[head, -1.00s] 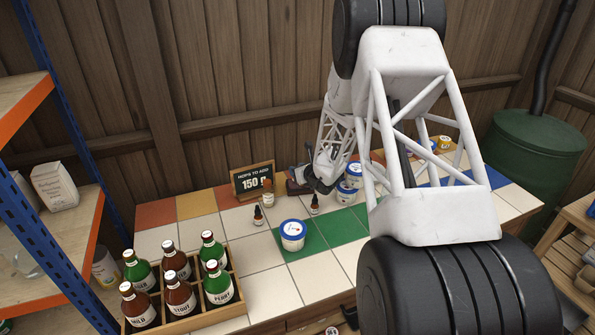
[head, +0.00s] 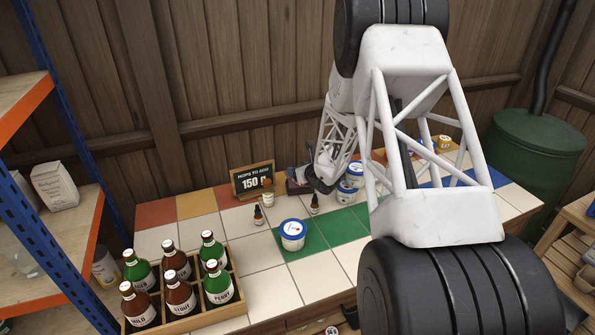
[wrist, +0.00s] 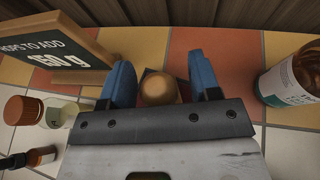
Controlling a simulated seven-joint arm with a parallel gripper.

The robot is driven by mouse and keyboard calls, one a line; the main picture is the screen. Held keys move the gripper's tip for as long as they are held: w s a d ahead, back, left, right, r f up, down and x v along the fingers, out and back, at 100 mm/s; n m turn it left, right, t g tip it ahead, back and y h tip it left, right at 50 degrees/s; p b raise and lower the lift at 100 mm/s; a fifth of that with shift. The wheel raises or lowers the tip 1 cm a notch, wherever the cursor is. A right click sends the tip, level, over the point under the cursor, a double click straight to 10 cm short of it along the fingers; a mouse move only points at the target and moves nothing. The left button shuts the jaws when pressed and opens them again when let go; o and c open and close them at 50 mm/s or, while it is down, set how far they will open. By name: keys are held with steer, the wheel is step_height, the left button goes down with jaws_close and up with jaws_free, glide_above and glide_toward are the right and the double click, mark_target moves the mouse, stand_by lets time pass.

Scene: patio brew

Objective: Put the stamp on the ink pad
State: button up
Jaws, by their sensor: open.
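The stamp shows in the wrist view as a round wooden knob (wrist: 157,88) above a dark square base on the orange and yellow tiles. My gripper (wrist: 162,85) is open, with one blue finger on each side of the knob. Whether either finger touches the knob cannot be told. In the head view my gripper (head: 318,182) is at the back of the tiled bench, right of the sign, and the stamp cannot be made out. I cannot pick out the ink pad with certainty in either view.
The hops sign (head: 252,180) stands left of my gripper, with a small bottle (head: 268,193) before it. A labelled brown bottle (wrist: 292,75) stands close on the right in the wrist view.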

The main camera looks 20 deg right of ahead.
steer(key=v, duration=1.1)
steer(key=shift+s, duration=0.25)
stand_by(0.5)
steer(key=s+a+r+n+g+y, duration=0.3)
steer(key=s+a+r+n, duration=0.55)
steer(key=a, duration=0.25)
steer(key=s+a+r+n+g+y, duration=0.2)
steer(key=s+a+r+n+g, duration=0.2)
steer(key=s+a+r+n, duration=0.5)
steer(key=s+r+n+g+h, duration=0.1)
steer(key=s+r+n+h, duration=0.2)
steer(key=s+n, duration=0.5)
steer(key=s+r+n+g+h, duration=0.2)
steer(key=s+r+n+h, duration=0.2)
steer(key=s, duration=1.4)
steer(key=n+h, duration=0.1)
steer(key=n, duration=0.2)
steer(key=shift+s+a+n, duration=0.35)
steer(key=shift+a, duration=0.05)
